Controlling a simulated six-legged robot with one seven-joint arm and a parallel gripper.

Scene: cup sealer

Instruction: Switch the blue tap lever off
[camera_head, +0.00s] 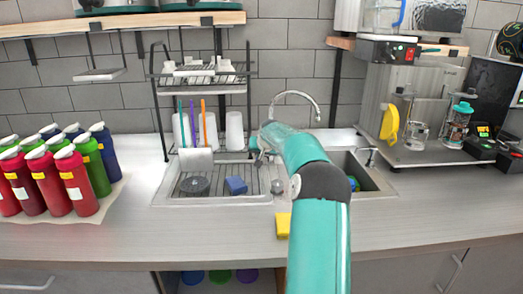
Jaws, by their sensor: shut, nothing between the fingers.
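A silver curved tap (296,95) rises behind the sink, its spout arching to the right. My arm covers the tap's base, and I cannot make out a blue lever there. My gripper (261,158) is small and partly hidden at the far end of my teal arm. It is shut and empty, just left of the tap's base, over the right edge of the drainboard. I cannot tell whether it touches anything.
The sink basin (377,184) is partly behind my arm. A dish rack (206,80), cups, a blue sponge (236,186) and a yellow sponge (283,225) are nearby. Bottles (75,180) stand left; a machine (385,85) stands right. The front counter is mostly clear.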

